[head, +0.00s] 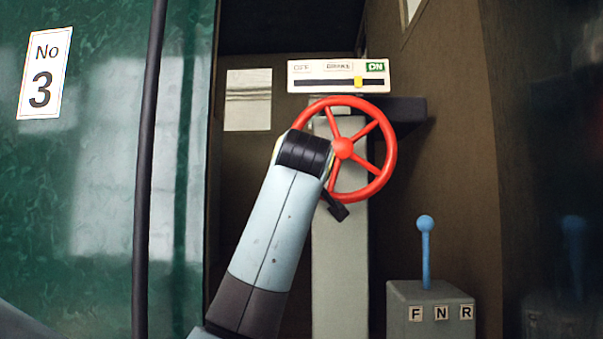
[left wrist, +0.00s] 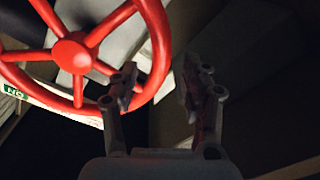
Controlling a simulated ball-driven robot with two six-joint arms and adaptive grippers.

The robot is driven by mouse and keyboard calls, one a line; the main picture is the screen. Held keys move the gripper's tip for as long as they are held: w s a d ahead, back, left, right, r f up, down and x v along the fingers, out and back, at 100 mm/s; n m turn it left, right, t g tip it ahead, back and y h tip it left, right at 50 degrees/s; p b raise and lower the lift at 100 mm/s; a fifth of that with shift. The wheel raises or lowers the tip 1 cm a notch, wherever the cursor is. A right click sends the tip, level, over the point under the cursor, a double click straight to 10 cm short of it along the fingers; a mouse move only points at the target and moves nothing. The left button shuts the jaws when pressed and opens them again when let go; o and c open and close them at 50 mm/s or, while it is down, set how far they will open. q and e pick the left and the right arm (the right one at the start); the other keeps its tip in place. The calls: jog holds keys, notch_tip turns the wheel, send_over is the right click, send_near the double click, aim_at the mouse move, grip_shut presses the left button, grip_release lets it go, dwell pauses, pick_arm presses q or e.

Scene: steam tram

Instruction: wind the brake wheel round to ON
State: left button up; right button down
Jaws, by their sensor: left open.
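The red brake wheel (head: 343,148) is mounted on a grey post, its lower left partly hidden behind my left arm. The indicator plate (head: 312,67) above it reads OFF, BRAKE and ON. Its yellow pointer (head: 358,81) stands near the right end of the dark slot, a little left of the green ON mark (head: 375,67). My left gripper (head: 338,208) is at the wheel's lower left, mostly hidden by my wrist. In the left wrist view, the gripper (left wrist: 160,88) is open, and the red rim (left wrist: 162,48) passes behind the left finger and shows between the fingers. I cannot tell whether they touch.
A grey box (head: 430,295) marked F, N and R, with a blue-knobbed lever (head: 425,250), stands at the lower right. A dark vertical pole (head: 148,170) and a green panel (head: 95,200) with a No 3 sign (head: 44,73) are on the left.

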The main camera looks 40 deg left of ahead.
pick_arm(q)
jog(key=p+x, duration=0.1)
jog(key=x, duration=0.4)
jog(key=shift+w+a+r, duration=0.1)
jog(key=shift+w+r, duration=0.05)
jog(key=shift+w, duration=0.05)
jog(key=shift+w+a, duration=0.15)
jog(key=shift+w, duration=0.05)
jog(key=shift+c, duration=0.7)
grip_shut()
jog(key=shift+w, duration=0.1)
pick_arm(e)
jog(key=shift+w+a+r, duration=0.4)
jog(key=shift+w+r, duration=0.2)
jog(key=shift+w, duration=0.1)
pick_arm(q)
jog(key=shift+w+a+f, duration=0.1)
jog(key=shift+w+f, duration=0.1)
jog(key=shift+f, duration=0.15)
pick_arm(e)
jog(key=shift+w+a, duration=0.1)
pick_arm(q)
jog(key=shift+f, duration=0.1)
pick_arm(e)
jog(key=shift+a, duration=0.2)
